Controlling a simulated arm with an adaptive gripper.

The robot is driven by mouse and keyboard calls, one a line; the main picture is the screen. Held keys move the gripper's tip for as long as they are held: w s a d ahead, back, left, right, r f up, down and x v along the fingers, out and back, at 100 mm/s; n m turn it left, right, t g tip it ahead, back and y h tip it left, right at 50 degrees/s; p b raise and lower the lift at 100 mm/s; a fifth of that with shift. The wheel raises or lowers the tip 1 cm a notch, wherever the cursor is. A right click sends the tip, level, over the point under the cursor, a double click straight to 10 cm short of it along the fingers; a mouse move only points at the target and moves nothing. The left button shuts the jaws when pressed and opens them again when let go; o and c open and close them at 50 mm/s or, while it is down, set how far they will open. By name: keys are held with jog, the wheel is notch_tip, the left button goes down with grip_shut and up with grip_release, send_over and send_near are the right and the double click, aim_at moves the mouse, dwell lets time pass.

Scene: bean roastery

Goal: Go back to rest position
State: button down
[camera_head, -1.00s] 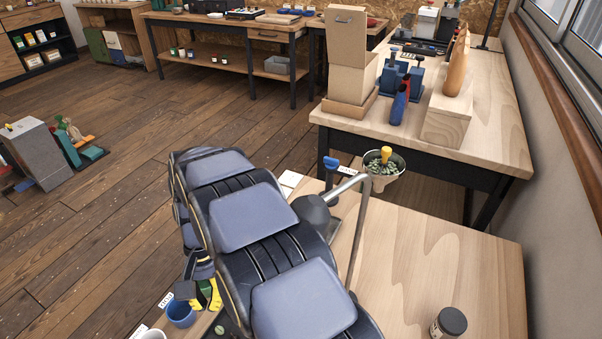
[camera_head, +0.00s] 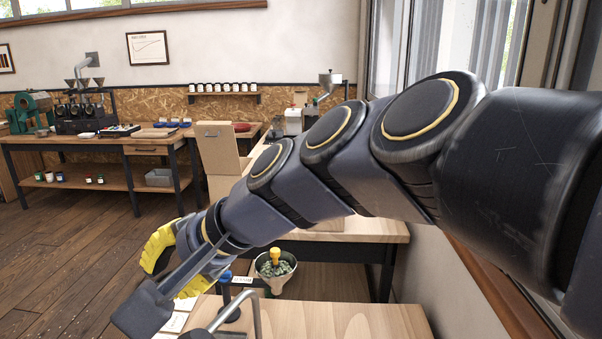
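My arm reaches across the view from the right edge, over the far workbench (camera_head: 385,232). My gripper (camera_head: 166,272), with yellow fingers, is at the lower left, in the air above the floor and left of the near table (camera_head: 350,318). Its yellow fingers stand apart and I see nothing held between them. A dark flat part of my arm's end covers some of the space below them.
A window (camera_head: 470,45) and wall are at the right. Wooden floor (camera_head: 60,250) is open at the left.

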jog(key=s+d+f+n+g+h, duration=0.1)
jog(key=s+d+f+h, duration=0.2)
jog(key=s+d+f, duration=0.2)
jog(key=s+d+f+n+g+h, duration=0.1)
jog(key=s+d+f+h, duration=0.2)
jog(key=d, duration=0.9)
jog(key=s+d+f+n+g+h, duration=0.2)
jog(key=s+d+f+h, duration=0.1)
jog(key=s+d+f, duration=0.4)
notch_tip(320, 180, down, 3)
jog(key=shift+s+d+h, duration=0.3)
jog(key=shift+d+h, duration=0.1)
jog(key=shift+d, duration=0.4)
